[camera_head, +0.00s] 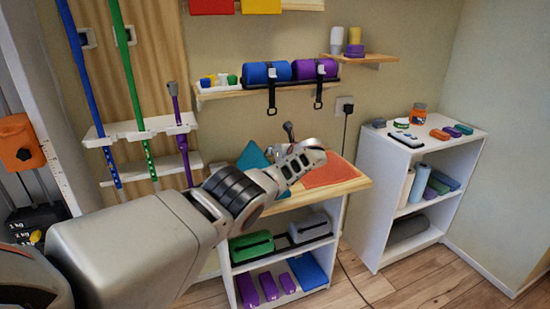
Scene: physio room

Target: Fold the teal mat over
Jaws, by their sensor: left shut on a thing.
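The teal mat (253,159) is on the wooden top of the middle shelf unit, with part of it standing up in a peak. My left arm covers its lower part. My left gripper (272,154) is over the mat's right side, shut on the mat; its fingertips are small and partly hidden here. An orange-red mat (328,172) lies on the same top, to the right of my gripper. My right gripper is out of view.
The wooden top (352,186) is bare along its right front edge. A wall shelf (222,93) with blue and purple rolls and hanging straps is above. A white shelf unit (372,190) stands to the right. Upright poles (133,92) are at left.

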